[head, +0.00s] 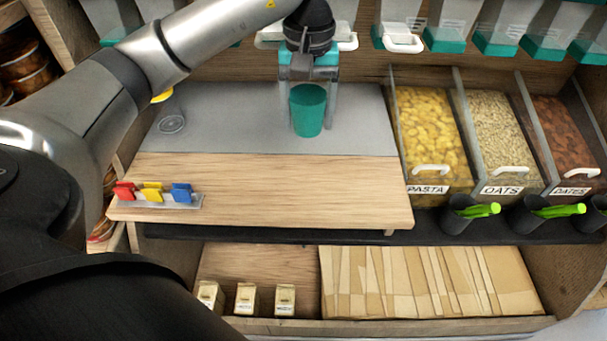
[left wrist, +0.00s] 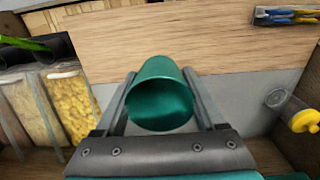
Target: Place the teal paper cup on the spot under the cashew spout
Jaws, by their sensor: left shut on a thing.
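The teal paper cup (head: 308,111) is upright between the fingers of my left gripper (head: 308,122) in the head view, over the grey back part of the counter. My left gripper is shut on it. In the left wrist view the cup (left wrist: 160,95) shows its open mouth between the two fingers (left wrist: 163,108). I cannot tell whether its base touches the counter. Dispensers with teal spouts (head: 446,41) hang along the top in the head view. I cannot tell which is the cashew spout, and my arm hides part of the row. My right gripper is not in view.
Bins of pasta (head: 430,135), oats (head: 495,130) and dates stand right of the counter (head: 290,190). Red, yellow and blue clips (head: 153,192) lie at its left front. A clear container with a yellow part (left wrist: 293,112) stands at its side. The wooden middle is clear.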

